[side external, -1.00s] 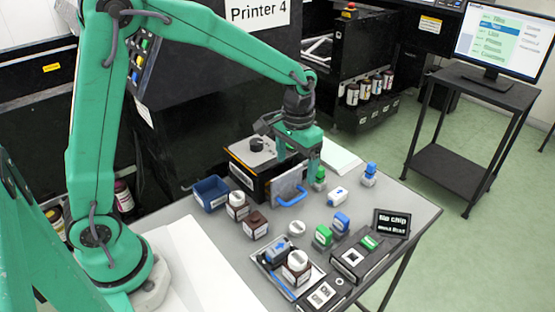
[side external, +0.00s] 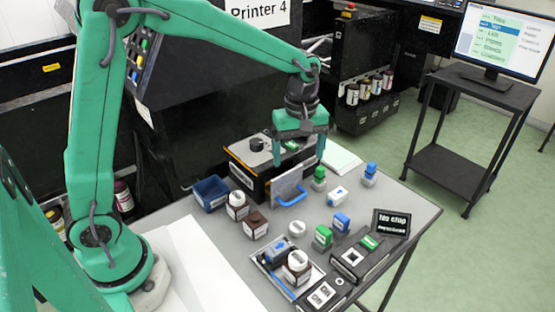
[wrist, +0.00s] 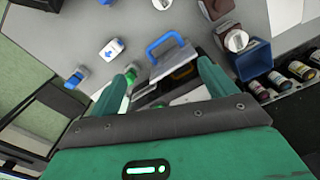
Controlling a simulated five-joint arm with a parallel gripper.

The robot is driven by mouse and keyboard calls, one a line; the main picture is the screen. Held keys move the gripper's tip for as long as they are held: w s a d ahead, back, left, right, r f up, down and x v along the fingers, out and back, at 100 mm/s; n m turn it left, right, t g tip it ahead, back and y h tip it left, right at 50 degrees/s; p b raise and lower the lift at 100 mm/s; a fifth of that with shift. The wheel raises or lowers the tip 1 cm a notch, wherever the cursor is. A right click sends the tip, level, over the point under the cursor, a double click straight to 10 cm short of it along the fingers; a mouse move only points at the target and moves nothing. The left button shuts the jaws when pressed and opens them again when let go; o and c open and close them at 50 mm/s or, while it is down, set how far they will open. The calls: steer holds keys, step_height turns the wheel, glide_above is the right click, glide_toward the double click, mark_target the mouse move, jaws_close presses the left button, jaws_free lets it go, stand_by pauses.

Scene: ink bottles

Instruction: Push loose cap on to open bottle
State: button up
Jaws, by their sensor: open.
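A round white cap (side external: 297,228) lies loose on the grey table in the side view; it also shows at the top edge of the wrist view (wrist: 161,4). A brown bottle (side external: 255,226) with no white cap on it stands to its left; in the wrist view the bottle (wrist: 217,8) is cut by the top edge. My gripper (side external: 300,158) is open and empty above the black and orange box, away from both. Its spread fingers (wrist: 168,72) show in the wrist view with nothing held between them.
The box (side external: 248,180) has a panel with a blue handle (side external: 292,200) at its front. A white-capped bottle (side external: 237,204) and blue bin (side external: 211,193) stand left. A metal tray (side external: 316,276) holds another white-capped bottle (side external: 297,262). Small green- and blue-topped containers stand right.

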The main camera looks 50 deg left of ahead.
steer(key=n, duration=0.5)
glide_above(297, 198)
step_height(297, 198, down, 5)
steer(key=shift+f, duration=0.1)
steer(key=shift+f, duration=3.8)
steer(key=c, duration=1.1)
steer(key=shift+w+a, duration=0.1)
steer(key=shift+a, duration=1.7)
steer(key=o, duration=1.1)
